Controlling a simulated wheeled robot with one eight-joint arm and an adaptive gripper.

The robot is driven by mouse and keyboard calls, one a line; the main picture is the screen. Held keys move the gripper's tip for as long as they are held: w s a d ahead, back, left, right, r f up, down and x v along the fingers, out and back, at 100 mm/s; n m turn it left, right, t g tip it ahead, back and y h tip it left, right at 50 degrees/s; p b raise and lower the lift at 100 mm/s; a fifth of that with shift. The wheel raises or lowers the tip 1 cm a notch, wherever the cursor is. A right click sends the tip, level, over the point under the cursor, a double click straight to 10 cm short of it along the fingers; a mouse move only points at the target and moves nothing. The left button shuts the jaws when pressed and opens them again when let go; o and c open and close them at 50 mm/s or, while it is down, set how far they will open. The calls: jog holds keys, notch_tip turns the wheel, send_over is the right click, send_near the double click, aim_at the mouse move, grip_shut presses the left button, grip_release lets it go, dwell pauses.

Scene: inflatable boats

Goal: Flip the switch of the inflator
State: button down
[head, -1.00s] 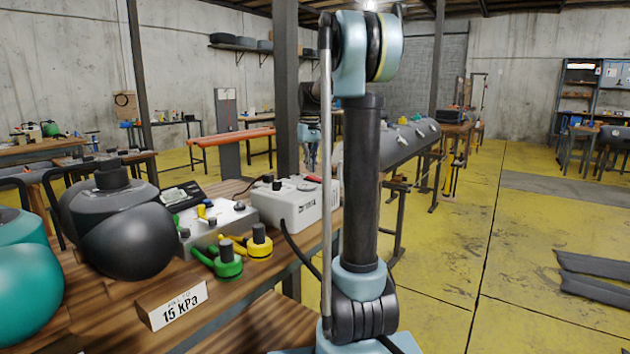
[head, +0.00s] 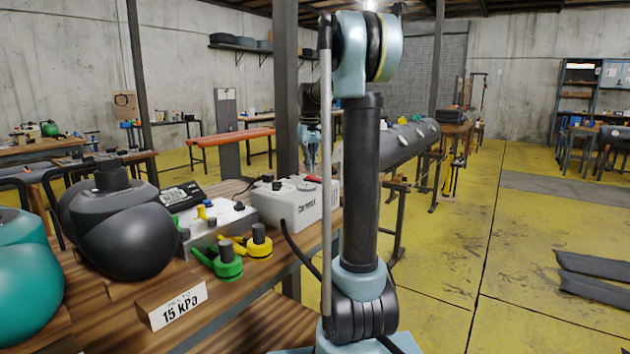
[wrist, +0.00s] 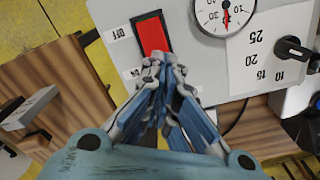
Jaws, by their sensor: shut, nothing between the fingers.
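The inflator is a pale grey box (head: 288,208) on the wooden workbench, with a black knob and a hose. In the wrist view its top panel (wrist: 205,68) has a red rocker switch (wrist: 153,35) in a black frame, between OFF and ON labels. My gripper (wrist: 165,62) is shut and empty, its fingertips over the ON end of the switch and hiding that end. I cannot tell whether they touch it, or which way the rocker is tilted. In the head view my gripper (head: 312,158) shows small above and behind the inflator.
A round gauge (wrist: 226,15) and a black knob (wrist: 290,48) with a number scale sit right of the switch. Green (head: 228,262) and yellow (head: 259,242) valves, a dark rounded float (head: 130,235) and a 15 kPa sign (head: 178,306) stand nearer on the bench.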

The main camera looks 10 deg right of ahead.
aim_at(310, 176)
jog(key=shift+f, duration=1.05)
dwell(0.7)
jog(key=shift+r, duration=3.5)
